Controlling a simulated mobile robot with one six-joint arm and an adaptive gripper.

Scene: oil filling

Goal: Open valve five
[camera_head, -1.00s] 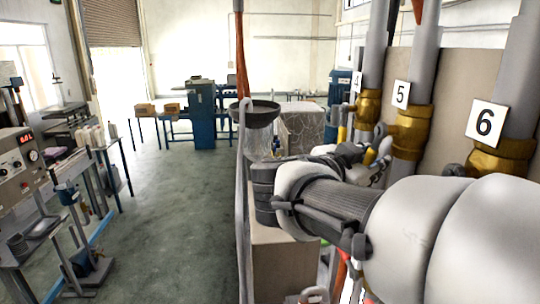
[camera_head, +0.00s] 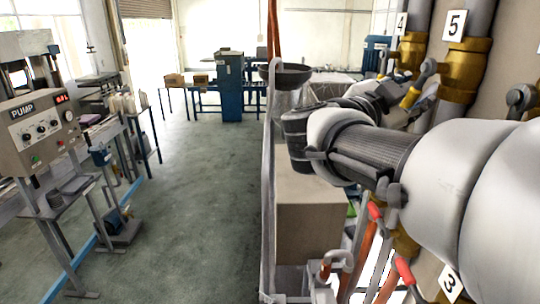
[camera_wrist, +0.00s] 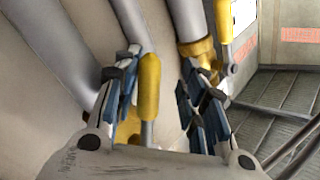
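Valve five's number plate (camera_head: 455,25) hangs on its pipe at the upper right in the head view, above its brass body (camera_head: 467,68). A grey lever with a yellow handle (camera_head: 410,97) projects from this valve towards my gripper. In the wrist view the yellow handle (camera_wrist: 150,85) stands between the fingers of my gripper (camera_wrist: 160,62). The fingers, with blue pads, are spread. The handle is nearer the left finger, and a gap shows to the right finger. I cannot tell whether the left pad touches it. My arm partly hides the gripper in the head view.
Valve four's plate (camera_head: 401,23) and brass body (camera_head: 412,48) stand just left of valve five. A neighbouring yellow handle (camera_wrist: 223,20) is close beyond the right finger. Red-handled levers (camera_head: 404,270) sit below my arm. The floor (camera_head: 200,190) at left is open.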

